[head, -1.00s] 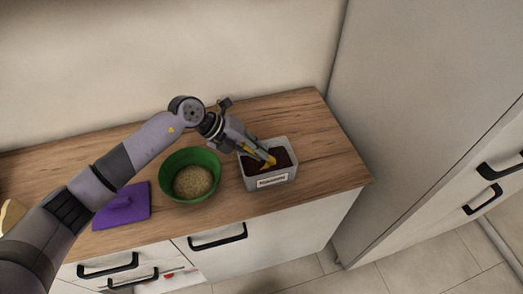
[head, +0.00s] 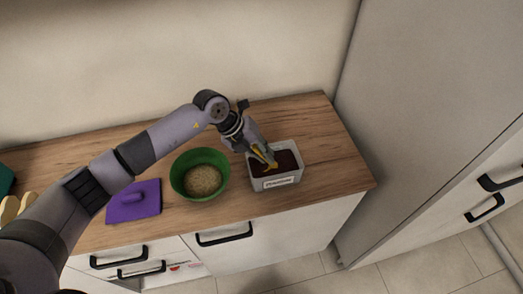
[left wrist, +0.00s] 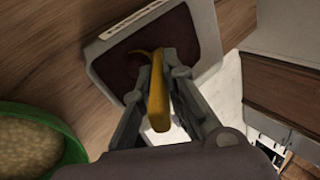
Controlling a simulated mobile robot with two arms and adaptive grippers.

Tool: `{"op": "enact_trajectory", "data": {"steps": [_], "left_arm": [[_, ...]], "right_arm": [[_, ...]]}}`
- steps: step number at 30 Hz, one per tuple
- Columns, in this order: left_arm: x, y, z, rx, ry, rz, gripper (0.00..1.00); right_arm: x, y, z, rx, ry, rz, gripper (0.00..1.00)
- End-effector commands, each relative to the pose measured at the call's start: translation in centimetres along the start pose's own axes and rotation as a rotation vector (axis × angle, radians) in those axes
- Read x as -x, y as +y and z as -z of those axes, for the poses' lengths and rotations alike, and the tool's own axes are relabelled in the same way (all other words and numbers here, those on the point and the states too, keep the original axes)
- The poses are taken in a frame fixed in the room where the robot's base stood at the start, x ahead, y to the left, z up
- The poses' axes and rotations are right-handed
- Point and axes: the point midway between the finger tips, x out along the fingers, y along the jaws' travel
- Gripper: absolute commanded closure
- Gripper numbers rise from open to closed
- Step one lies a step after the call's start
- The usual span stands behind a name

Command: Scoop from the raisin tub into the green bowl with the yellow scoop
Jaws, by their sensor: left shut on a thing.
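The grey raisin tub (head: 279,182) stands on the counter near its right end, with a label on its front wall and dark contents inside. My left gripper (head: 262,151) is over the tub, pointing down, shut on the yellow scoop (head: 270,157). In the left wrist view the scoop's handle (left wrist: 159,95) is between the fingers. Its far end curves against the dark contents; how deep it sits I cannot tell. The green bowl (head: 186,161) stands left of the tub, apart from it, with pale grainy contents (head: 203,180). My right gripper is not in view.
Tan and dark green things show at the left edge. A tall grey cabinet (head: 430,120) stands to the right. Counter behind the tub and to its right is clear.

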Motion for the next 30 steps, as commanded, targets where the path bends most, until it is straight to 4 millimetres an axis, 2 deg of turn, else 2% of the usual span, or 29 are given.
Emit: {"op": "enact_trajectory", "data": {"steps": [13, 17, 25, 30], "left_arm": [[-0.6, -1.4, 0.0, -0.004, -0.001, -0.230, 1.00], [-1.2, -1.9, 0.0, -0.005, -0.001, -0.339, 1.00], [-2.3, -2.6, -0.1, -0.003, -0.004, -0.563, 1.00], [-1.2, -3.2, -0.1, 0.001, -0.002, -0.558, 1.00]], "right_arm": [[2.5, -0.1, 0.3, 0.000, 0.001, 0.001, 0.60], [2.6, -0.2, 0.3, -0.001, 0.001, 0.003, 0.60], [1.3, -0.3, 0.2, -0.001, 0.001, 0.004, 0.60], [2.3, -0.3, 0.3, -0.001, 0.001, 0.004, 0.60]]}}
